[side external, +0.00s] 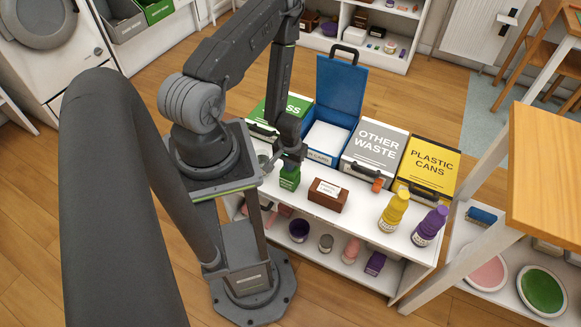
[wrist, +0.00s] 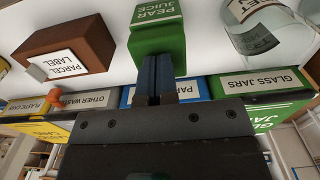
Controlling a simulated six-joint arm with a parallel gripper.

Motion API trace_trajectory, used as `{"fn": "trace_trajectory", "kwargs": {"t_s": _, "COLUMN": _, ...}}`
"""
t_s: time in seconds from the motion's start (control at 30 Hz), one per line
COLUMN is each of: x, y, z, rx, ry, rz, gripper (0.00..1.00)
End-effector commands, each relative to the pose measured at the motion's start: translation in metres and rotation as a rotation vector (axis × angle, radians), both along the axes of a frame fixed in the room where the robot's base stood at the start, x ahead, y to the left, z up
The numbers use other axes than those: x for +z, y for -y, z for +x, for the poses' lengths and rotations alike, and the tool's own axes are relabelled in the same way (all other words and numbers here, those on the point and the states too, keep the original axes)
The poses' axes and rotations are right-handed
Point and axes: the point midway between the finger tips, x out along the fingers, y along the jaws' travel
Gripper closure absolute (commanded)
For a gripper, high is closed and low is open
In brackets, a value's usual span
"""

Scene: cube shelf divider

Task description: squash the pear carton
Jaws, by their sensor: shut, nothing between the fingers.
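The pear carton (side external: 289,179) is a small green box standing upright on the white shelf top. It also shows in the wrist view (wrist: 157,30), with "PEAR JUICE" on a white label. My gripper (side external: 290,157) is directly above it, pointing down. In the wrist view the two fingers (wrist: 155,65) are pressed together, with nothing between them, their tips at the carton's top. I cannot tell whether they touch it. The carton looks uncrushed; its top is partly hidden by the fingers.
A brown parcel box (side external: 327,196) stands right of the carton; a glass jar (wrist: 262,25) is close on its other side. Yellow (side external: 394,212) and purple (side external: 430,226) bottles stand farther right.

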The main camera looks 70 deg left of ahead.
Motion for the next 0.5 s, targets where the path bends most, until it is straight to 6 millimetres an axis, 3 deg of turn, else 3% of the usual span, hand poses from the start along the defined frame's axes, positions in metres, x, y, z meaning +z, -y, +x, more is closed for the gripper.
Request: {"fn": "trace_trajectory", "kwargs": {"t_s": 0.5, "x": -0.015, "y": 0.000, "z": 0.000, "rx": 0.000, "ry": 0.001, "rz": 0.001, "gripper": 1.00}}
